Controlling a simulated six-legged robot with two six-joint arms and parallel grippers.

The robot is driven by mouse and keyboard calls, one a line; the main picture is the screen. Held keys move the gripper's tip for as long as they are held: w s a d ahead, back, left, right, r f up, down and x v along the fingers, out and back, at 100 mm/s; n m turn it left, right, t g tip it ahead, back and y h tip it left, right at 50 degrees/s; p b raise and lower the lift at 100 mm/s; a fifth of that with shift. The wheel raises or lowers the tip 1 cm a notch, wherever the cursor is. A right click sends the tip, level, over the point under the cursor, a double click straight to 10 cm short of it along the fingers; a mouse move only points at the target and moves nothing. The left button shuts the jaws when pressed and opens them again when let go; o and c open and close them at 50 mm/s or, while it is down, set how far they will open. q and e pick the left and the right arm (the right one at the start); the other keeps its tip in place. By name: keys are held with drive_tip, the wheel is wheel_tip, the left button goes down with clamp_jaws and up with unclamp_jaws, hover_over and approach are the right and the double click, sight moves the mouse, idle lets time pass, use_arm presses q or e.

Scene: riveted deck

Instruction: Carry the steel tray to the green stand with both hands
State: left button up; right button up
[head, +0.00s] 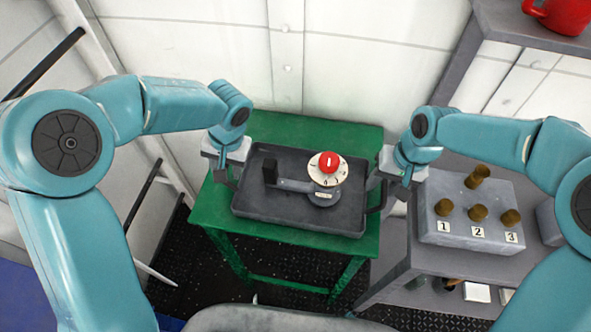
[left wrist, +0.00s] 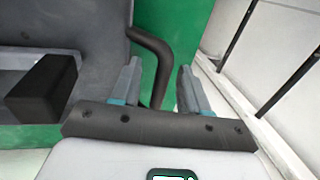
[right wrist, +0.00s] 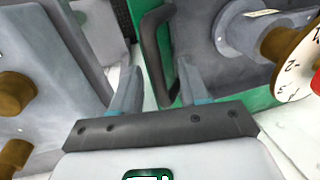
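The dark steel tray (head: 270,217) lies on the top of the green stand (head: 222,213). It carries a grey device (head: 298,186) with a black block at one end and a white dial with a red knob at the other. A dark handle (left wrist: 148,42) shows in the left wrist view, running down between the spread fingers of my left gripper (left wrist: 158,78). The other handle (right wrist: 152,45) runs between the spread fingers of my right gripper (right wrist: 155,82). Both grippers are open, one at each end of the tray. The fingertips are small in the head view.
A grey table (head: 400,262) stands close to the right of the stand. It bears a grey box (head: 450,237) with brown knobs and labels 1, 2 and 3. A red pot (head: 560,14) sits on a shelf at the upper right. White wall panels (head: 350,60) rise behind the stand.

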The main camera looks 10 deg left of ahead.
drive_tip(key=shift+r, duration=0.3)
use_arm(q)
drive_tip(key=v, duration=1.2)
use_arm(e)
wheel_tip(320, 180, up, 11)
drive_tip(key=d, duration=0.2)
drive_tip(key=shift+r, duration=0.15)
use_arm(q)
drive_tip(key=shift+s, duration=0.15)
use_arm(e)
drive_tip(key=shift+s+d, duration=0.1)
drive_tip(key=shift+s, duration=0.1)
